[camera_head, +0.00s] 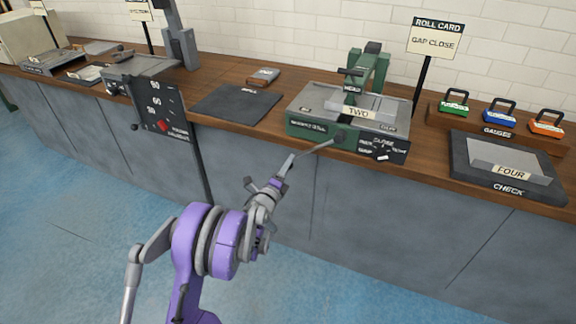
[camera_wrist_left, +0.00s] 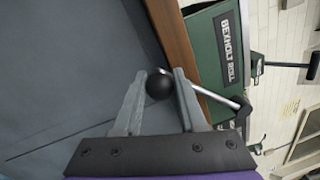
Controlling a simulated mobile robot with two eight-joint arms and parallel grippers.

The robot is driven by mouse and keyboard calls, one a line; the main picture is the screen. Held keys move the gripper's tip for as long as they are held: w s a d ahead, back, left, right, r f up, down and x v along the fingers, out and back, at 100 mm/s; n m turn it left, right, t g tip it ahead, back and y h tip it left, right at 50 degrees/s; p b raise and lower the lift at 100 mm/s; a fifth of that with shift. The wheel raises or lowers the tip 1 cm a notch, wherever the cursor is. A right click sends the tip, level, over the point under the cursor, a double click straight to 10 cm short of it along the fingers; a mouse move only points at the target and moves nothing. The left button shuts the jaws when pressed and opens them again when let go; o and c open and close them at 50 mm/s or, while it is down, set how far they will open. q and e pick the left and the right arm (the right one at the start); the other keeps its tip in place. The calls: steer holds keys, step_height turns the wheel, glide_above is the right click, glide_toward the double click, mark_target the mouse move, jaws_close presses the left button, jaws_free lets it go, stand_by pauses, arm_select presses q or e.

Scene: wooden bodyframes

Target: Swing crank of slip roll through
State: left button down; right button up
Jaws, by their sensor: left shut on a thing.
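The slip roll (camera_head: 305,128) is a green and grey machine standing at the front of the wooden bench, with a grey plate marked TWO (camera_head: 360,112) on it. Its crank (camera_head: 318,148) is a grey rod running from a dark hub on the front face down and left to my left gripper (camera_head: 288,164). In the left wrist view, the crank's black ball knob (camera_wrist_left: 159,84) sits between the fingertips of my left gripper (camera_wrist_left: 160,82), which is shut on it. The green body (camera_wrist_left: 228,50) stands just to the right there. My right gripper is out of view.
A roll card sign reading GAP CLOSE (camera_head: 435,42) stands behind the roll. A dark mat (camera_head: 237,104) and a machine with a numbered dial plate (camera_head: 160,107) lie left. Coloured gauges (camera_head: 500,117) and a CHECK tray (camera_head: 480,181) are right. The space before the cabinets is open.

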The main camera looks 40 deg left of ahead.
arm_select(q)
steer(key=shift+a+r, duration=0.1)
steer(key=shift+r, duration=0.05)
steer(key=shift+c, duration=2.4)
jaws_free()
steer(key=v, duration=1)
steer(key=shift+s, duration=0.4)
